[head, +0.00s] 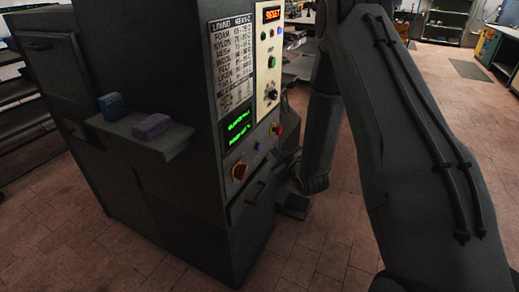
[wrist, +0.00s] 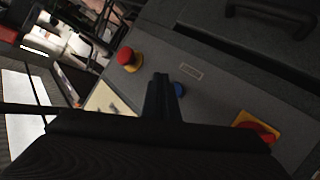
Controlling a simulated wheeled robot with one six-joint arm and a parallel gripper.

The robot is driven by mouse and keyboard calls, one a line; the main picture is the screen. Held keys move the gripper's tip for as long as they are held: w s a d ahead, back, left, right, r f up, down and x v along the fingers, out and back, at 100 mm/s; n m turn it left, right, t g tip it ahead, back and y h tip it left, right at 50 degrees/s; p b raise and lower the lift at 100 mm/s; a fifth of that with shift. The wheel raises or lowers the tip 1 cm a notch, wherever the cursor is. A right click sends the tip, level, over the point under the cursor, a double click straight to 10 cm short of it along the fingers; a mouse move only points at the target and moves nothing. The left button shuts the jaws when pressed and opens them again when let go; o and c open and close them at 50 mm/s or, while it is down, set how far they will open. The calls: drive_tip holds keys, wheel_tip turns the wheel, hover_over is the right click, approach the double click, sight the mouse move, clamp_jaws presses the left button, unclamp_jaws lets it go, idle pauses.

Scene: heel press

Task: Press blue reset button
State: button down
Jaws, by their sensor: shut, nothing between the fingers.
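The blue button (wrist: 179,89) sits on the dark lower panel of the press, between a red mushroom button (wrist: 126,57) and a red switch on a yellow plate (wrist: 255,128). In the head view the blue button is a small spot (head: 257,145) on the front panel. My gripper (wrist: 161,82) is shut and empty, pointing at the panel. In the wrist view its fingertips are just left of the blue button and partly cover it. I cannot tell whether they touch the panel. In the head view my gripper (head: 284,163) is dark and hard to make out.
The press has a green display (head: 238,127) above these controls and a drawer handle (wrist: 270,12) below. A side shelf (head: 140,133) holds a blue block (head: 111,106) and a purple block (head: 152,126). Tiled floor is open in front.

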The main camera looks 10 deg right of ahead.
drive_tip(key=shift+w+a+b, duration=0.3)
drive_tip(key=shift+w+a, duration=0.7)
drive_tip(key=shift+a, duration=0.3)
drive_tip(key=shift+a, duration=0.15)
idle(1.1)
drive_tip(key=shift+w+a, duration=0.2)
drive_tip(key=shift+a, duration=0.05)
drive_tip(key=shift+w+a, duration=0.3)
drive_tip(key=shift+a, duration=0.1)
idle(1.0)
drive_tip(key=shift+d, duration=0.1)
drive_tip(key=shift+s+d, duration=0.5)
drive_tip(key=shift+d, duration=0.15)
drive_tip(key=shift+s+d, duration=0.1)
drive_tip(key=s+d, duration=0.1)
drive_tip(key=d, duration=0.1)
drive_tip(key=s+d+p, duration=0.1)
drive_tip(key=d, duration=0.1)
drive_tip(key=shift+s, duration=0.4)
